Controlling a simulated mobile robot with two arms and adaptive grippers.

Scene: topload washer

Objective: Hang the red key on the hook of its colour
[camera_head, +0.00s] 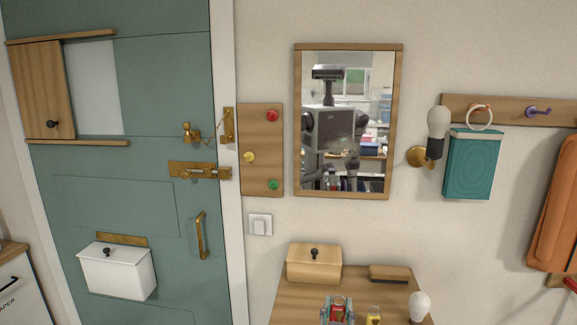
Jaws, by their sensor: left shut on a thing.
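A wooden key board (261,175) hangs on the wall between the door and the mirror. It carries a red hook (272,115) at upper right, a yellow hook (249,157) at middle left and a green hook (273,184) at lower right. My left gripper (337,308) is at the bottom edge, over the small table, below and right of the board. It is shut on a small red item, apparently the red key (338,302), mostly hidden between the fingers. My right gripper is not in view.
The wooden table (290,304) holds a lidded box (314,264), a dark wooden block (388,274), a small yellow item (374,316) and a light bulb (419,305). A mirror (298,120) hangs right of the board. A light switch (260,224) is below it.

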